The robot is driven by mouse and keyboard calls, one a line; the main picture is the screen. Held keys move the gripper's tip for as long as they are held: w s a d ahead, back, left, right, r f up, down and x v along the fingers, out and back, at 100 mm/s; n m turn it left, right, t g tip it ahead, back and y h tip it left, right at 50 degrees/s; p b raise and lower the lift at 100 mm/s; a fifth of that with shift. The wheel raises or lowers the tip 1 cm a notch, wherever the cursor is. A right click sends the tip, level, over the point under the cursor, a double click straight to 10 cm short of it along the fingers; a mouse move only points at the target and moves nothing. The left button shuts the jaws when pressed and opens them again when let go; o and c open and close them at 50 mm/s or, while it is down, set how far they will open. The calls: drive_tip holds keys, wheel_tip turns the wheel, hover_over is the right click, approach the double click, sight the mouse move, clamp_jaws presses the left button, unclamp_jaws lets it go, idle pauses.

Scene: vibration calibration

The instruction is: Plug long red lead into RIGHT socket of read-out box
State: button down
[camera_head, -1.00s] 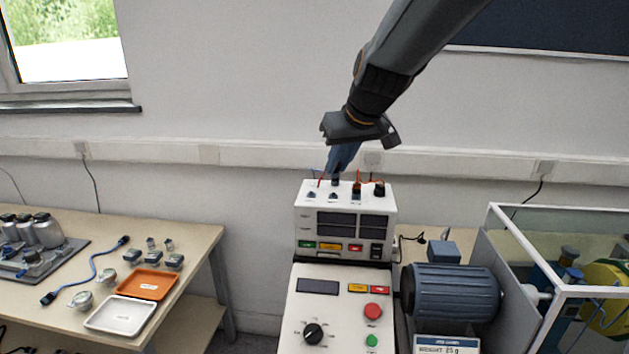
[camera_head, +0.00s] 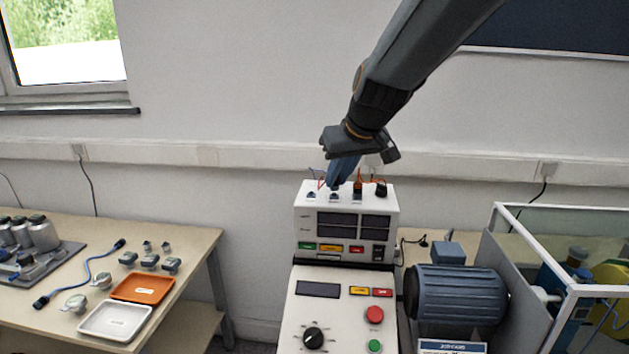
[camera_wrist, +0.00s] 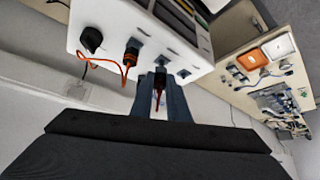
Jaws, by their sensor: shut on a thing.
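The white read-out box (camera_head: 308,222) stands upright at the middle of the head view, with a row of sockets along its top. My gripper (camera_head: 335,186) points down at the socket row, over the socket just left of an orange-red plug (camera_head: 357,190). In the wrist view my gripper (camera_wrist: 160,76) is shut on the red lead (camera_wrist: 157,99), which shows between the fingers. Its plug is mostly hidden by the fingers, and I cannot tell whether it is in the socket. A bare socket (camera_head: 311,195) is at the left; it also shows in the wrist view (camera_wrist: 184,73).
A black knob or plug (camera_head: 380,189) is at the row's right end, with an orange cable (camera_wrist: 115,64) looping near it. A control panel (camera_head: 340,310) stands in front and a motor (camera_head: 455,295) at right. The left table holds an orange tray (camera_head: 142,300) and a white tray.

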drive_tip(key=shift+f+b, duration=0.65)
drive_tip(key=shift+f, duration=0.25)
idle(2.4)
drive_tip(key=c, duration=1.6)
unclamp_jaws()
drive_tip(key=shift+w+d+n+g+y+b, duration=0.15)
drive_tip(key=shift+n+y+b, duration=0.45)
drive_tip(key=shift+b, duration=1.1)
drive_tip(key=shift+d+n+g+y+b, duration=0.1)
drive_tip(key=shift+n+g+y+b, duration=0.15)
drive_tip(key=shift+n+b, duration=1.05)
drive_tip(key=shift+c, duration=0.4)
